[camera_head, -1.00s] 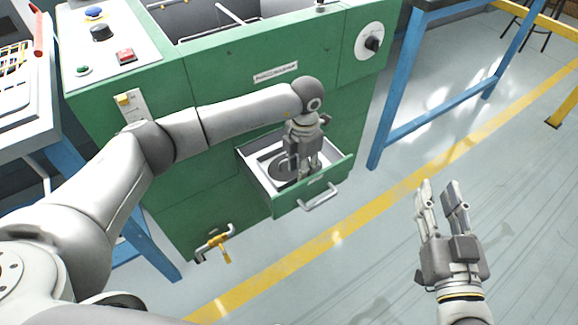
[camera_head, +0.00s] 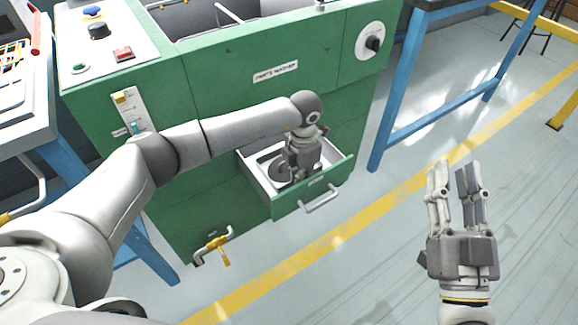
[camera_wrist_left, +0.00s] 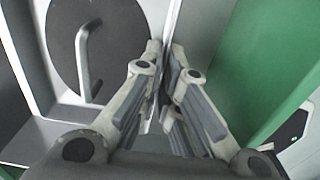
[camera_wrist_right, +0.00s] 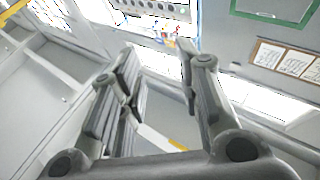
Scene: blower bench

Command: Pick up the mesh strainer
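A dark round disc with a raised grey handle, which looks like the mesh strainer (camera_wrist_left: 62,45), lies in the open drawer. In the head view the strainer (camera_head: 279,168) is partly hidden by my left gripper. My left gripper (camera_head: 297,180) points down into the drawer. In the left wrist view its fingertips (camera_wrist_left: 165,52) are close together, to the right of the disc and apart from its handle. Whether something thin is between them is unclear. My right gripper (camera_head: 454,170) is open and empty over the floor on the right; its fingers (camera_wrist_right: 160,65) stand apart.
The open drawer (camera_head: 335,176) juts from the green parts washer (camera_head: 225,75). A yellow-handled tap (camera_head: 215,246) sticks out low on the washer. Blue-legged benches stand at left and right (camera_head: 388,120). The floor (camera_head: 400,250) at the right is clear.

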